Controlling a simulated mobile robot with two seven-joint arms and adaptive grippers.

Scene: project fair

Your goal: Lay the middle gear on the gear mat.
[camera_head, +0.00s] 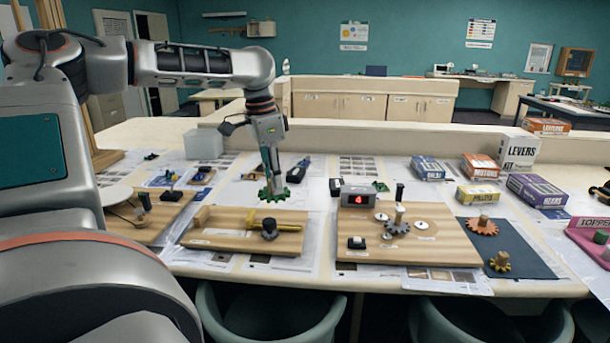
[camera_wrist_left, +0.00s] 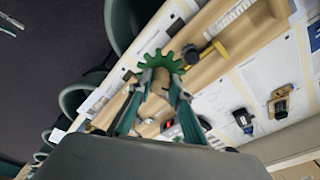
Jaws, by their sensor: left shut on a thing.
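My left gripper (camera_head: 271,181) is shut on a green gear (camera_head: 274,194) and holds it above the table, near the back of a wooden board. In the left wrist view the fingers (camera_wrist_left: 161,86) close on a tan knob at the hub of the green gear (camera_wrist_left: 162,62), with its teeth beyond. The gear mat (camera_head: 520,236) is a dark blue sheet at the right front. A larger orange gear (camera_head: 482,228) and a smaller gold gear (camera_head: 500,263), each with a wooden knob, lie on it. My right gripper does not show.
A wooden board (camera_head: 222,228) holds a dark knob and a yellow bar. Another board (camera_head: 358,222) holds a grey gear (camera_head: 397,228), pegs and a red display (camera_head: 358,198). Several boxes (camera_head: 535,190) stand behind the mat, and a pink rack (camera_head: 590,238) is right of it.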

